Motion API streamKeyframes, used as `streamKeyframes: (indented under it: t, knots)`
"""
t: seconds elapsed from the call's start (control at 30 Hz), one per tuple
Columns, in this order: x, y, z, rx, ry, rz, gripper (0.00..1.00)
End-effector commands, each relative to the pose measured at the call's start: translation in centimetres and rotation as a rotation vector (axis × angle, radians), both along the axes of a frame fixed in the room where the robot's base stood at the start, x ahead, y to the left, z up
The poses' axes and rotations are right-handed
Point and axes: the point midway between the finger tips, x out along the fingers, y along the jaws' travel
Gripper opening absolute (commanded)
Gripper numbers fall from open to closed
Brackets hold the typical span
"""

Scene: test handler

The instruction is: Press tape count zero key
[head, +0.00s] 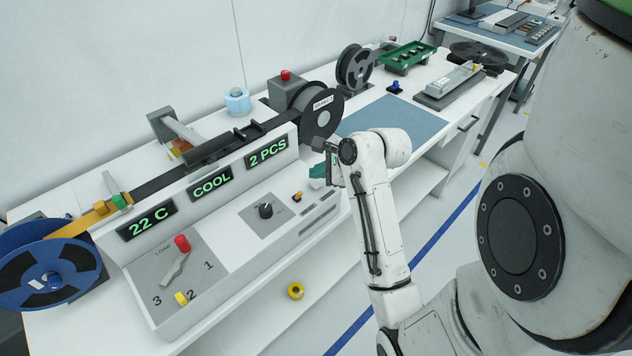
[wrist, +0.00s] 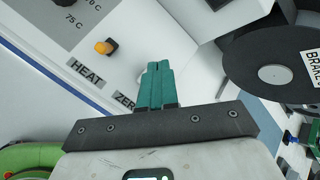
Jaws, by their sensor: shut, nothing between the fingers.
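The tape handler (head: 235,235) is a long white console with a sloped front. Its green count display (head: 268,152) reads "2 PCS". In the wrist view, a partly covered label (wrist: 124,100) starting "ZER" lies just left of my gripper (wrist: 157,66). The zero key itself is not clearly visible; my fingers cover the area beside the label. My teal fingers are together and empty, over the right part of the console front. My gripper also shows in the head view (head: 318,172). I cannot tell whether the fingertips touch the panel.
An orange switch (wrist: 105,47) labelled "HEAT" sits left of my fingers. A black temperature knob (head: 265,211) is further left. A dark reel (head: 322,115) stands behind my gripper. The lever panel (head: 172,275) with red and yellow knobs is far left.

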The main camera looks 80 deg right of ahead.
Motion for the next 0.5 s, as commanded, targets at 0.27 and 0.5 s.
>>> streamKeyframes:
  t: [0.27, 0.5]
  knots:
    - [-0.01, 0.07, -0.6, 0.002, 0.001, 0.0, 0.0]
    - [-0.01, 0.0, -0.83, 0.0, 0.0, 0.0, 0.0]
